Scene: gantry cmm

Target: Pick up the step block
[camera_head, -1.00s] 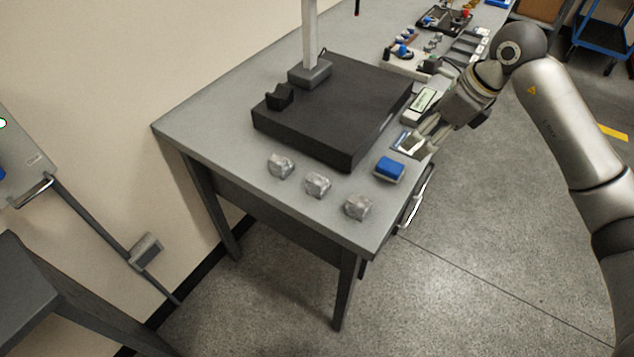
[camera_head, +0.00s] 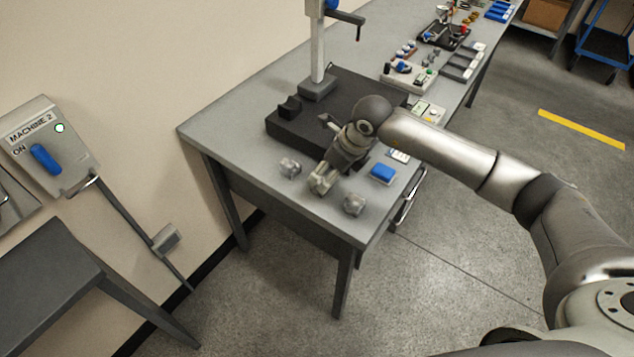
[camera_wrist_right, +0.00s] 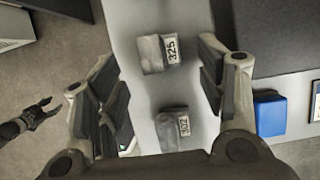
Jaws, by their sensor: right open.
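Small grey metal blocks lie in a row on the table's near end; none is clearly stepped, so I cannot tell which is the step block. In the head view I see a left block (camera_head: 290,167) and a right block (camera_head: 353,204); my right gripper (camera_head: 321,184) hides the place between them. In the right wrist view, a block labelled 325 (camera_wrist_right: 152,53) and another labelled block (camera_wrist_right: 168,128) lie below the spread fingers of my right gripper (camera_wrist_right: 160,88), which is open and empty. A small dark gripper (camera_wrist_right: 42,113), apparently my left one, shows over the floor, jaw state unclear.
A dark plate (camera_head: 285,128) with an upright column (camera_head: 317,50) stands behind the blocks on the grey table (camera_head: 225,123). A blue-topped box (camera_head: 382,172) lies right of the gripper. Trays and parts fill the table's far end. A wall switch box (camera_head: 45,150) is at left.

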